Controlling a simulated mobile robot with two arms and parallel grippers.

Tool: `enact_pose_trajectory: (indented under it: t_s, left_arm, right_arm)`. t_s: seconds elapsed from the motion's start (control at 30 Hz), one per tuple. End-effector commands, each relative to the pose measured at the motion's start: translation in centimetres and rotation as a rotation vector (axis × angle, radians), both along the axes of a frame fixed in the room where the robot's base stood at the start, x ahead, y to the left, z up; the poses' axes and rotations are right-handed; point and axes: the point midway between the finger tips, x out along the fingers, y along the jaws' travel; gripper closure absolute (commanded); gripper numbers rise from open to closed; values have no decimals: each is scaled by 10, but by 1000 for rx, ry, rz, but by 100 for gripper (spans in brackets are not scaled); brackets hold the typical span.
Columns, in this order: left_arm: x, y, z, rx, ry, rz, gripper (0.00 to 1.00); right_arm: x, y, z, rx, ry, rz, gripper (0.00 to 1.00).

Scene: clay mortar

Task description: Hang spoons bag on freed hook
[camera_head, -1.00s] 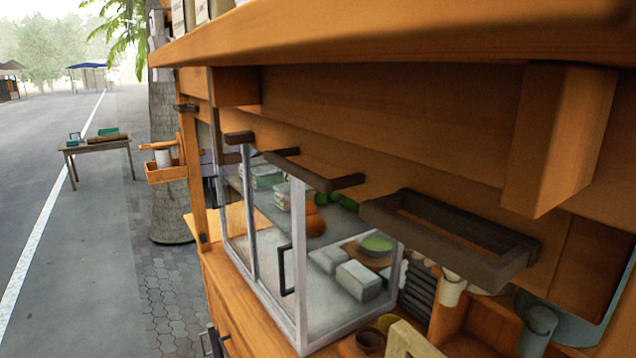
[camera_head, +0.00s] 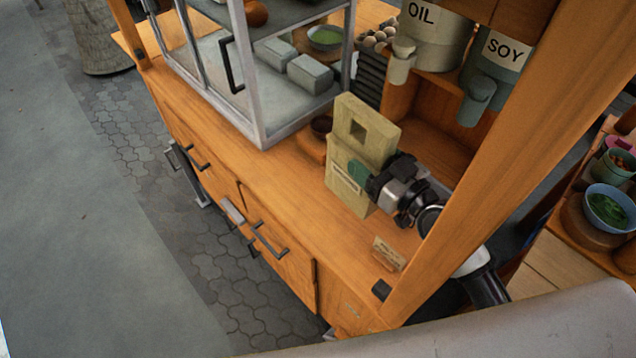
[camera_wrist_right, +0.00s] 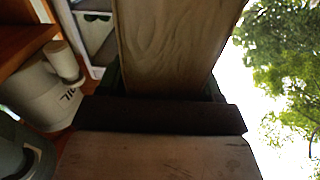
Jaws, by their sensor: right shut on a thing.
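A pale yellow, box-like bag (camera_head: 362,128) with a square cut-out near its top and a small label on its front is upright at the counter's right part. I take it for the spoons bag. My right gripper (camera_head: 368,178) comes from the right and is shut on its lower part. I cannot tell whether its bottom touches the counter. In the right wrist view a pale, wood-grained surface (camera_wrist_right: 175,45), probably the bag, fills the space at the dark fingers (camera_wrist_right: 160,112). No hook shows now. My left gripper is out of view.
The glass case (camera_head: 262,110) stands left of the bag, with a small dark bowl (camera_head: 321,126) between. OIL (camera_head: 432,45) and SOY (camera_head: 490,75) dispensers hang behind. A wooden post (camera_head: 510,150) rises close to my right arm. A small sign (camera_head: 388,252) stands at the front edge.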

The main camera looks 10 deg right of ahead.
Motion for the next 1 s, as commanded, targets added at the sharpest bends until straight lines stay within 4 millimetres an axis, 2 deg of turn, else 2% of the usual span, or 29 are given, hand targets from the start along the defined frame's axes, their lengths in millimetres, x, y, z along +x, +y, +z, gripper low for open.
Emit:
enact_pose_trajectory:
  t_s: [0.03, 0.2, 0.4, 0.57, 0.87, 1.0]
  left_arm:
    - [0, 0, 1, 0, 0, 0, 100]
    - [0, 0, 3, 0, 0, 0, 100]
    - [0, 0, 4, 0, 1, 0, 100]
    - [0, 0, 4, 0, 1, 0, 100]
    - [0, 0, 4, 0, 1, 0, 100]
    - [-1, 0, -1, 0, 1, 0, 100]
  right_arm:
    - [14, 7, 1, 3, -5, 9, 84]
    - [51, 31, -3, 2, -4, 37, 84]
    - [79, 53, -5, -10, -2, 63, 84]
    - [87, 59, -6, -16, -2, 70, 84]
    - [87, 60, -7, -16, -1, 71, 84]
    - [87, 59, -26, -18, 1, 72, 84]
